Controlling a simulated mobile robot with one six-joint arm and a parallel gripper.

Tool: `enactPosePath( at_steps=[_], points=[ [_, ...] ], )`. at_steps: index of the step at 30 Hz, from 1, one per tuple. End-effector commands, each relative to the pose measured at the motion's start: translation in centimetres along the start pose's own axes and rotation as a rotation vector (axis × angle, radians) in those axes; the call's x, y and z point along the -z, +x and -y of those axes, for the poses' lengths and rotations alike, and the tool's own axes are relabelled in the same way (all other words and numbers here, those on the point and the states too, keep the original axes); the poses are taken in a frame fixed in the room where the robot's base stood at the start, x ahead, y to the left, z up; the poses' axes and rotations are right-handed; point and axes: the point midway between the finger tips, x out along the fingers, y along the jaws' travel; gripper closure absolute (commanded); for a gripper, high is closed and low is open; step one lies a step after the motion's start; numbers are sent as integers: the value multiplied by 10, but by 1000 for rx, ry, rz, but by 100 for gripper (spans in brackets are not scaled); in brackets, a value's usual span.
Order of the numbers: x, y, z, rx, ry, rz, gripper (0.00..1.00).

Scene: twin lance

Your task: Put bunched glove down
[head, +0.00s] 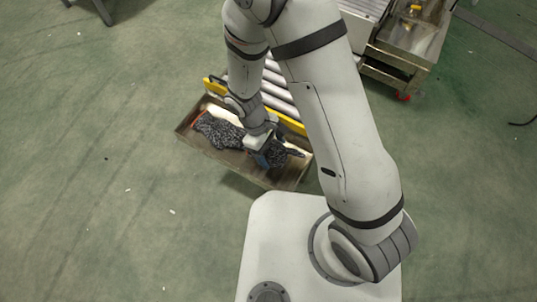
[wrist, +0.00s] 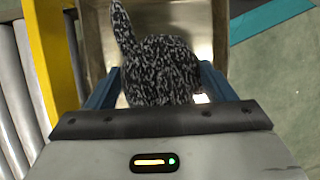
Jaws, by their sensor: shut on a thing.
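The bunched glove (wrist: 165,68), speckled black and grey, sits between my gripper's (wrist: 160,88) two blue fingers in the wrist view. My gripper is shut on it. In the head view the held glove (head: 285,152) shows at the right part of a shallow metal tray (head: 238,165), with my gripper (head: 262,158) over it. I cannot tell whether the glove touches the tray floor. A second speckled glove (head: 218,130) with a red cuff edge lies at the left end of the tray.
A roller conveyor (head: 280,92) with a yellow side rail (head: 290,124) runs directly behind the tray. A metal cart (head: 410,45) with red casters stands at the upper right. Green floor left of the tray is mostly clear.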

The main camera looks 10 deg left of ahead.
Motion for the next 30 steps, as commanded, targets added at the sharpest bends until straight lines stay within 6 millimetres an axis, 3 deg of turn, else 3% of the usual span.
enactPosePath(
  at_steps=[1, 11, 21, 22, 30],
  points=[
    [4, 11, 0, 1, 2, 1, 46],
    [18, 47, -2, 3, 5, 2, 46],
    [19, 49, -2, 2, 6, 0, 46],
    [20, 50, -2, 2, 7, 0, 23],
    [19, 49, -2, 3, 7, 0, 1]
  ],
)
